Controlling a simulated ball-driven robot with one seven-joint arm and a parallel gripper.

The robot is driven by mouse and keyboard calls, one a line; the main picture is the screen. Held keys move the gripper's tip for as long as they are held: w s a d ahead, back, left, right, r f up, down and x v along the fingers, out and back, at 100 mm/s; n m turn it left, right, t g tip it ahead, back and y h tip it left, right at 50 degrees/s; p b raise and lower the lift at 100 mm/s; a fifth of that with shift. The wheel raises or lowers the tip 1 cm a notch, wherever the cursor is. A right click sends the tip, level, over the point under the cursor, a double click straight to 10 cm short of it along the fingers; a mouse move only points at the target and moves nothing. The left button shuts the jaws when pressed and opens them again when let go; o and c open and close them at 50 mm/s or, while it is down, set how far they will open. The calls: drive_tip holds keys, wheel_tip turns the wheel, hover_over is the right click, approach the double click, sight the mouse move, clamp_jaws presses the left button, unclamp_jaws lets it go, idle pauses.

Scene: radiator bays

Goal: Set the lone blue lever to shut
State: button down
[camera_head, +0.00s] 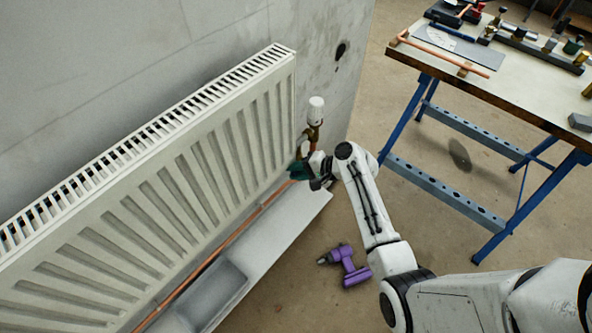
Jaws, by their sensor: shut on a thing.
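My gripper (306,172) is at the lower right corner of the white radiator (200,170), close to the pipework under the white-capped valve (316,112). It is shut on a small dark teal piece (297,170) at its fingertips. I cannot tell whether this piece is the blue lever. No clearly blue lever shows elsewhere, and my gripper and wrist hide part of the pipework here. The lever's angle cannot be made out.
A copper pipe (232,236) runs below the radiator beside a grey tray (208,290). A purple drill (348,266) lies on the floor near my arm. A blue-legged workbench (490,75) with fittings and tools stands at right.

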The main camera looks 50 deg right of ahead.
idle(0.3)
drive_tip(key=c, duration=1.1)
unclamp_jaws()
drive_tip(key=shift+o, duration=0.2)
drive_tip(key=shift+w, duration=0.1)
drive_tip(key=shift+r, duration=0.15)
